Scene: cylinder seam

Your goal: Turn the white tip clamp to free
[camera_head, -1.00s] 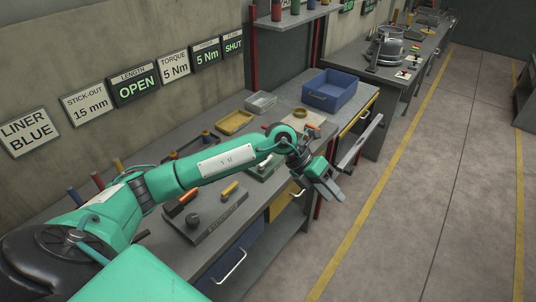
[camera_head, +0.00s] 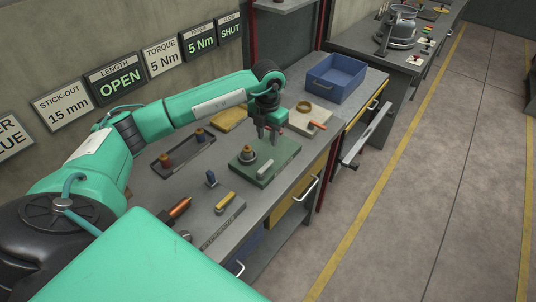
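My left gripper (camera_head: 270,134) points down above the back right part of a green plate (camera_head: 283,167) on the bench. Its fingers look apart with nothing clearly between them. A small pale clamp piece (camera_head: 265,171), likely the white tip clamp, lies on the plate's front part, below and apart from the fingers. A dark round fixture with an orange-tan top (camera_head: 247,153) stands beside it on the plate. Which way the clamp is turned is too small to tell. My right gripper is not in view.
A yellow tray (camera_head: 228,119) lies behind. A blue bin (camera_head: 335,78) and a board with an orange-handled tool (camera_head: 318,125) are to the right. Nearer lie a grey block with a yellow piece (camera_head: 224,203) and an orange-handled tool (camera_head: 180,207).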

